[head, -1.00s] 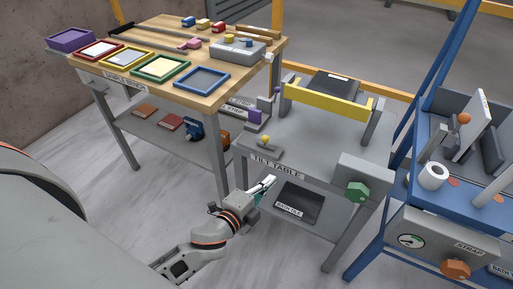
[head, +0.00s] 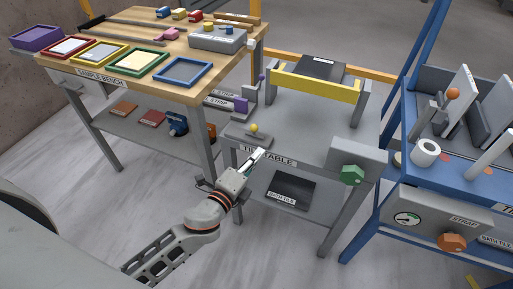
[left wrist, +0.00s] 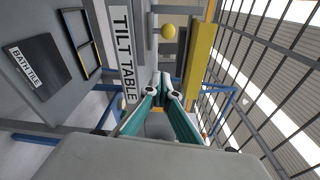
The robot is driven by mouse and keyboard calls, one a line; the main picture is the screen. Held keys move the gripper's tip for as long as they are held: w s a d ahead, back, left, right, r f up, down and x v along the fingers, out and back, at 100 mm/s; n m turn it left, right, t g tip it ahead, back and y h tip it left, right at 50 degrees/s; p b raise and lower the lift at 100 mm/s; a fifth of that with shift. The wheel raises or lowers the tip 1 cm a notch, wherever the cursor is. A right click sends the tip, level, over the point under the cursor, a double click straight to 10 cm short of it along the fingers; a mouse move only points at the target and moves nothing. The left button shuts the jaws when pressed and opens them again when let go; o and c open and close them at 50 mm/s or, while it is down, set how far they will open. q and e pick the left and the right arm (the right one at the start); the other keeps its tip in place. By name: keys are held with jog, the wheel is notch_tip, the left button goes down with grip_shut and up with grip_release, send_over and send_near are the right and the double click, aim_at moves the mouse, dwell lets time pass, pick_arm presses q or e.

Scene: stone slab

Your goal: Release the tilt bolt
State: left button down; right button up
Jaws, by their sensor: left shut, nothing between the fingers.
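The grey tilt table (head: 310,117) carries a small lever or bolt with a yellow ball knob (head: 254,128) near its front left corner. The knob also shows in the left wrist view as a yellow ball (left wrist: 168,32) beyond the TILT TABLE label. My left gripper (head: 259,156) is shut and empty at the table's front edge, in front of the label and a little below the knob. It is apart from the knob. In the left wrist view its teal fingers (left wrist: 163,80) meet at the tips. My right gripper is not in view.
A yellow bar (head: 315,84) spans the table between grey posts. A green knob (head: 351,175) sits at its front right. A dark bath tile (head: 290,189) lies on the lower shelf. A wooden sample bench (head: 120,45) stands left and a blue frame (head: 385,185) right.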

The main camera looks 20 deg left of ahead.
aim_at(246, 138)
pick_arm(q)
jog(key=w, duration=0.3)
jog(key=w+d, duration=0.1)
jog(key=w, duration=0.5)
jog(key=shift+d+f, duration=0.2)
jog(key=shift+f, duration=0.1)
jog(key=a, duration=0.2)
jog(key=s+a+r, duration=0.1)
jog(key=shift+a, duration=0.4)
jog(key=shift+a+f, duration=0.1)
jog(key=a, duration=0.4)
jog(key=shift+a, duration=0.2)
jog(key=shift+w, duration=0.1)
jog(key=shift+a, duration=0.1)
